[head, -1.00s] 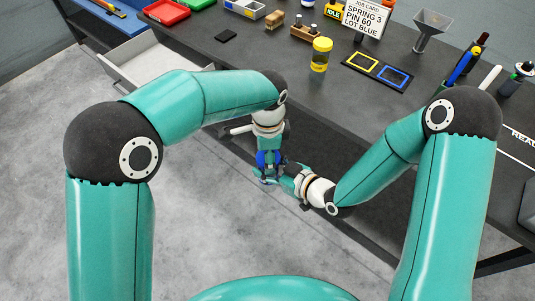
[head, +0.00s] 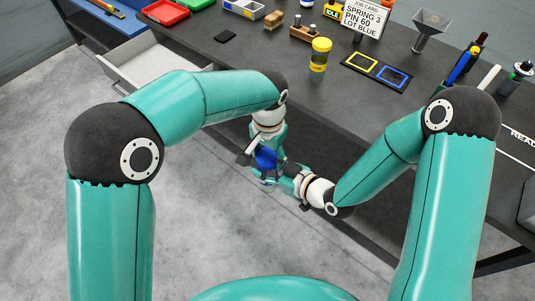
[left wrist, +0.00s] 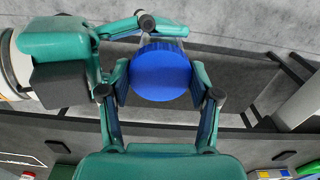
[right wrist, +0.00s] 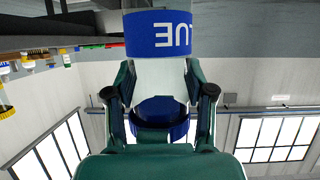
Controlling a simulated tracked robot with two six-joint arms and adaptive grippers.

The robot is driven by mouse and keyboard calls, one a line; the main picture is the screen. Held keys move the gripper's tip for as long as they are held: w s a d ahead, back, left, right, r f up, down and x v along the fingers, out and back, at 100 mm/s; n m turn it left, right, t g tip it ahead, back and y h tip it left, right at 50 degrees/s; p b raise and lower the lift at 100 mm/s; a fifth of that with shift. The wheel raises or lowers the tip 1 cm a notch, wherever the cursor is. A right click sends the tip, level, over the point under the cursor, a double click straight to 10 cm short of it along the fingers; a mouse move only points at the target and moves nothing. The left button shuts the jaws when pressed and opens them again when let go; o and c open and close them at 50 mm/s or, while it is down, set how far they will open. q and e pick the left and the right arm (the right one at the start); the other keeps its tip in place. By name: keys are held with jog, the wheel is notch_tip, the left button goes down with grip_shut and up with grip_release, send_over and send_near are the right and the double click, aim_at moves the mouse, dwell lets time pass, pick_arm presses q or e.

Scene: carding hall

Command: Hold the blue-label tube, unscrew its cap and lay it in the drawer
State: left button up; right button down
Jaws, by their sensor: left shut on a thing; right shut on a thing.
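The blue-label tube stands in front of the bench. In the right wrist view its blue label (right wrist: 178,37) shows part of the word BLUE, inverted. My right gripper (head: 287,174) is shut on the clear tube body, seen between its fingers in the right wrist view (right wrist: 165,75). My left gripper (head: 266,167) comes from above and is shut on the blue cap (left wrist: 160,75), with a finger on each side of it. The cap is at the tube's end; I cannot tell how loose it is. The drawer (head: 150,62) is open at the left and looks empty.
A yellow-lidded jar (head: 319,60) stands on the bench. A dark flat pad (head: 225,36) lies near the drawer. Grey floor is clear below.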

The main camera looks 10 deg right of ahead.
pick_arm(q)
jog(key=shift+r, duration=0.15)
jog(key=shift+r, duration=0.95)
